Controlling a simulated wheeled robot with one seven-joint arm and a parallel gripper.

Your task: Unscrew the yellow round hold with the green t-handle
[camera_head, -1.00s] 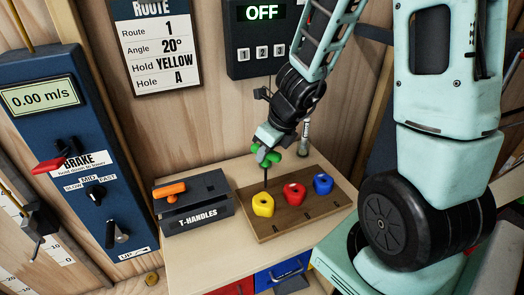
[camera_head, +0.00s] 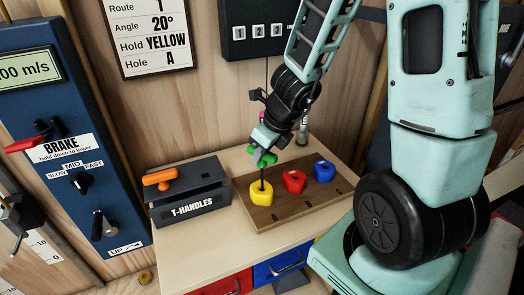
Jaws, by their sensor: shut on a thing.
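The yellow round hold (camera_head: 261,194) sits at the left of a brown wooden tray (camera_head: 290,215) on the bench. My gripper (camera_head: 265,150) is shut on the green t-handle (camera_head: 256,153), above the yellow hold. The t-handle's dark shaft points straight down, and its lower end meets the top of the yellow hold at its middle hole. How deep the tip sits in the hole is hidden.
A red hold (camera_head: 294,181) and a blue hold (camera_head: 324,171) stand right of the yellow one in the tray. A dark T-HANDLES box (camera_head: 190,205) with an orange t-handle (camera_head: 162,179) stands to the left. A blue brake panel (camera_head: 75,150) is at the far left.

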